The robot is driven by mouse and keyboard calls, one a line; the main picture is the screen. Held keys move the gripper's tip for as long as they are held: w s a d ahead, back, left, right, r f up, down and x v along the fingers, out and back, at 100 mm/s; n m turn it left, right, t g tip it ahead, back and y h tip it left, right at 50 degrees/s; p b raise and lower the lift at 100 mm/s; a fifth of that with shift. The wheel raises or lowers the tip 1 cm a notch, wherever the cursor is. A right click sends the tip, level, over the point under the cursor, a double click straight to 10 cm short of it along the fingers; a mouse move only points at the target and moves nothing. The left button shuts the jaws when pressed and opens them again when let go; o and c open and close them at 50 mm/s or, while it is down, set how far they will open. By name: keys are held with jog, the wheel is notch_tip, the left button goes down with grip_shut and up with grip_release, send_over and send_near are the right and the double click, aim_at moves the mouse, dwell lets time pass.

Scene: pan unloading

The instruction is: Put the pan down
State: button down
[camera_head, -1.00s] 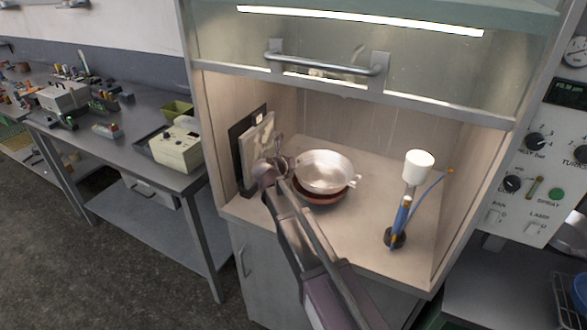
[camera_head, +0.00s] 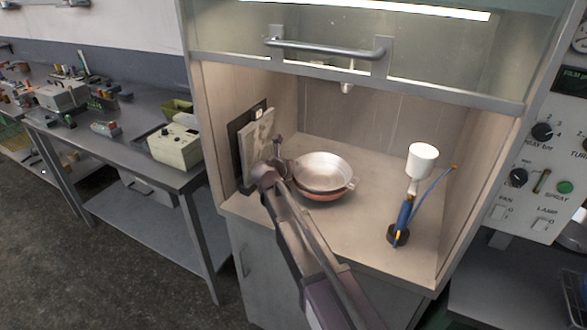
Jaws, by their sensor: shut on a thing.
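A round silver pan (camera_head: 322,170) is inside the open cabinet, left of the middle of its floor. A reddish round part or dish (camera_head: 325,194) shows directly under it; I cannot tell whether the two touch or are one piece. My gripper (camera_head: 284,158) is at the left edge of the pan, shut on it. The fingertips are small and partly hidden by my arm, which reaches in from the front. The pan looks about level. Its underside is hidden.
A blue burner-like stand with a white top (camera_head: 422,160) is on the right of the cabinet floor (camera_head: 360,225). Flat panels (camera_head: 257,142) lean on the left wall. A raised glass sash with a handle (camera_head: 325,52) hangs above. The floor between pan and stand is clear.

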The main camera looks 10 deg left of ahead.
jog(key=c, duration=0.8)
grip_release()
jog(key=shift+s, duration=0.1)
jog(key=p+v, duration=0.4)
jog(key=v, duration=0.8)
jog(key=shift+p, duration=0.3)
jog(key=shift+d, duration=0.1)
